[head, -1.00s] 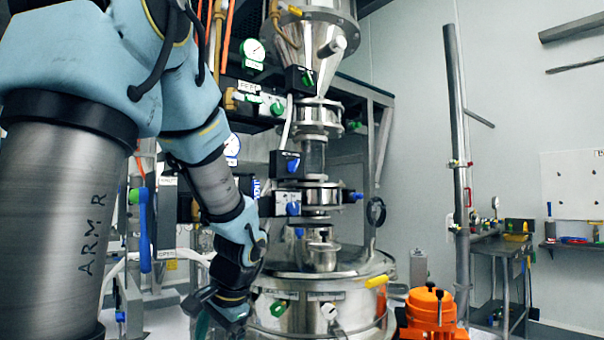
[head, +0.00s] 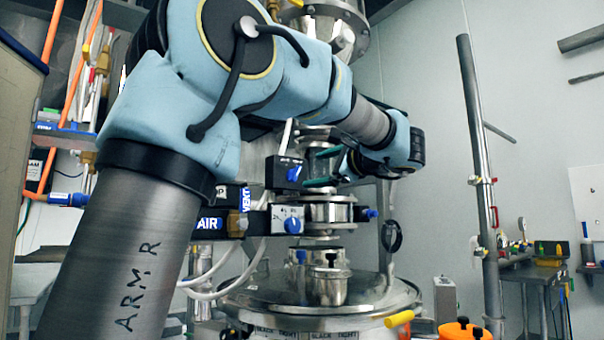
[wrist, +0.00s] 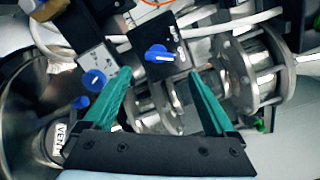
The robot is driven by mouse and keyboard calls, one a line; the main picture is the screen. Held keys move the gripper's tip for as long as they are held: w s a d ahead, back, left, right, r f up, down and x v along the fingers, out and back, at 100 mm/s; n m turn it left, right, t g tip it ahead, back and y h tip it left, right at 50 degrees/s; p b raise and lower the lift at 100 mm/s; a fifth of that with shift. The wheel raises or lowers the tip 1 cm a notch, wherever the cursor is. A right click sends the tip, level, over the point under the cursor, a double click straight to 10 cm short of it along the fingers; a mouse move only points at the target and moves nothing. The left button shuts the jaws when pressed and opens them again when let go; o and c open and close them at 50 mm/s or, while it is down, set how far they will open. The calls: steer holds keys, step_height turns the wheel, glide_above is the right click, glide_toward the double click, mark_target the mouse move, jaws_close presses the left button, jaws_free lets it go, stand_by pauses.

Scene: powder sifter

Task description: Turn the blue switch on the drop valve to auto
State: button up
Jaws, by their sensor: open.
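Two blue switches show. One blue switch (head: 294,173) is on a black box (head: 281,174); it also shows in the wrist view (wrist: 157,53), just beyond my fingertips. The other blue switch (head: 293,225) is on a pale-faced box (head: 284,213) below; it also shows in the wrist view (wrist: 94,79), left of my fingers. The labels are too small to tell which box is the drop valve's. My gripper (head: 312,168) is open, its green fingers pointing at the upper box from the right. In the wrist view my gripper (wrist: 158,76) is empty, with fingertips apart.
A metal pipe section with clamp rings (head: 327,210) stands right beside the boxes, above a steel vessel lid (head: 255,295). Pale hoses (head: 240,255) curve below the boxes. An upright pole (head: 478,170) stands to the right. There is open space between it and the valve stack.

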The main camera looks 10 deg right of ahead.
mark_target(298, 175)
steer(key=p+x, duration=0.1)
steer(key=x, duration=0.6)
steer(key=shift+c, duration=0.4)
steer(key=shift+f, duration=0.1)
steer(key=c, duration=1.3)
